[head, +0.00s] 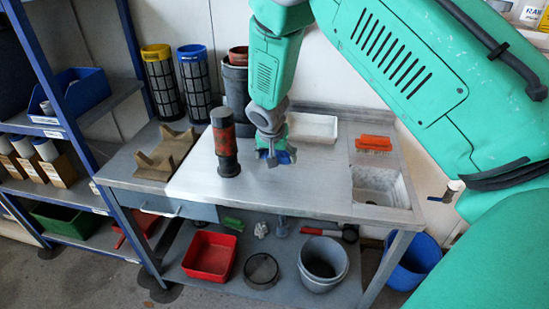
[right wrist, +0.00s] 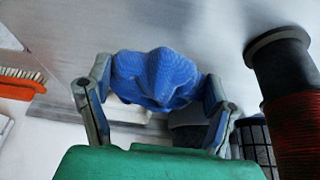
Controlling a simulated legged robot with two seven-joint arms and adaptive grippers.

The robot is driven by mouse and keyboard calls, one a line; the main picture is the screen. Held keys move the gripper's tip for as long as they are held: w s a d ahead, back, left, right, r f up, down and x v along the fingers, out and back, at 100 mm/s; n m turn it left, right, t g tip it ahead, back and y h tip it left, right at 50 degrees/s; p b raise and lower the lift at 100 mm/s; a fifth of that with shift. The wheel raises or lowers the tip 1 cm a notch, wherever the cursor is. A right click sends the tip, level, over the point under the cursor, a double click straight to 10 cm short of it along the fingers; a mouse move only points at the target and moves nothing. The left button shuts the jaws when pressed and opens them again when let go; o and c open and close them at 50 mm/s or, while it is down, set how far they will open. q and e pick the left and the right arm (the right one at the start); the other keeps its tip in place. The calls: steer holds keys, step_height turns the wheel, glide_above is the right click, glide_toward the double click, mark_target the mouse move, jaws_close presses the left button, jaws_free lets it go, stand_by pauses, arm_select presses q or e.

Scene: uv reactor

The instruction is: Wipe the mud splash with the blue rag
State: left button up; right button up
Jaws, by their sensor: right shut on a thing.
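My right gripper (head: 274,158) is above the grey worktable (head: 310,188), near its middle. It is shut on the blue rag (right wrist: 157,78), a bunched blue cloth that shows between the two fingers in the right wrist view (right wrist: 155,95). A bit of blue also shows at the fingertips in the head view. I cannot tell whether the rag touches the tabletop. I cannot make out a mud splash in either view; the gripper and rag hide part of the table. My left gripper is not in view.
A black and red cylinder (head: 225,143) stands upright left of my right gripper. A brown cradle (head: 167,153) lies farther left. A white tray (head: 312,127), an orange brush (head: 373,143) and a sink basin (head: 379,186) are to the right. The front tabletop is clear.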

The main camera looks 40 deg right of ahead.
steer(key=shift+r+p, duration=0.3)
steer(key=shift+r, duration=0.3)
steer(key=shift+d+r+p, duration=0.15)
steer(key=shift+r+p, duration=0.15)
steer(key=shift+d+r, duration=0.25)
steer(key=shift+d+r+p, duration=0.1)
steer(key=shift+d+p, duration=0.05)
steer(key=shift+p, duration=0.2)
steer(key=shift+a, duration=0.3)
